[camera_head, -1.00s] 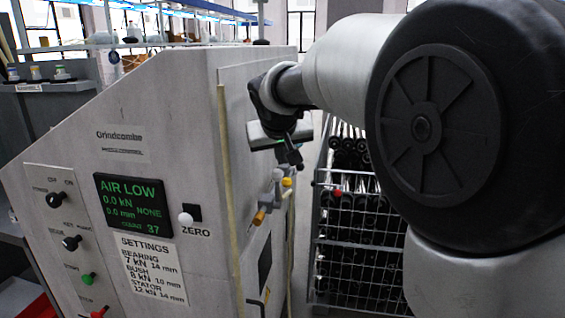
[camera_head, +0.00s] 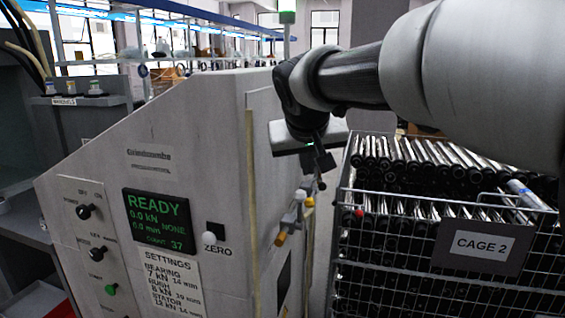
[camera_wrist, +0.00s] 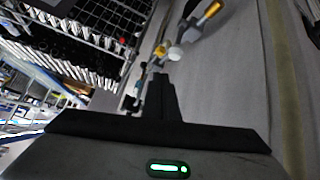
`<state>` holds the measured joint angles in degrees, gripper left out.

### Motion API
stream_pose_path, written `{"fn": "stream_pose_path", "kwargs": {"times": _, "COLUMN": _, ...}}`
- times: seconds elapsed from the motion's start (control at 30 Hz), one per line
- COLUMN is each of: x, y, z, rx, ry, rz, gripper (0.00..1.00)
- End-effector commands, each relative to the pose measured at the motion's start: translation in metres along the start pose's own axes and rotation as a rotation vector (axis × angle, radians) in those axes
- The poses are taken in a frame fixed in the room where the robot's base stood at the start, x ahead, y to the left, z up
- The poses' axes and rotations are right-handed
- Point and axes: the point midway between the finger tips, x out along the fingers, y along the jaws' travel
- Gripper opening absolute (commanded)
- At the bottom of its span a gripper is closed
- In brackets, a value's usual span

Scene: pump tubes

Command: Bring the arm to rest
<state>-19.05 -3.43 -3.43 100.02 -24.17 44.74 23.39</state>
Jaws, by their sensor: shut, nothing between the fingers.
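My gripper (camera_head: 322,168) hangs from my arm beside the right side of the grey press cabinet (camera_head: 190,105), in the head view. Its fingers point down and to the right, closed together, with nothing between them. In the wrist view the dark fingers (camera_wrist: 160,92) stand together in front of the pipe fittings. The valve fittings (camera_head: 292,218), with orange and yellow parts, are just below the gripper on the cabinet's side. I cannot tell the exact gap between them.
A wire cage (camera_head: 400,235) full of tubes stands right of the cabinet, under my arm, with a "CAGE 2" sign (camera_head: 482,246). The cabinet display (camera_head: 158,220) reads READY. A green lamp (camera_head: 287,12) glows at the top.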

Motion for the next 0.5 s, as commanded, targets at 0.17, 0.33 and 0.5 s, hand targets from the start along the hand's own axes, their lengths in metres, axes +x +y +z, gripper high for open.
{"fn": "stream_pose_path", "kwargs": {"times": 0.17, "x": -0.034, "y": 0.039, "z": 0.079, "rx": 0.032, "ry": -0.083, "rz": -0.018, "gripper": 0.0}}
{"fn": "stream_pose_path", "kwargs": {"times": 0.33, "x": -0.061, "y": 0.055, "z": 0.17, "rx": 0.055, "ry": -0.167, "rz": -0.053, "gripper": 0.0}}
{"fn": "stream_pose_path", "kwargs": {"times": 0.5, "x": -0.075, "y": 0.056, "z": 0.238, "rx": 0.072, "ry": -0.219, "rz": -0.084, "gripper": 0.0}}
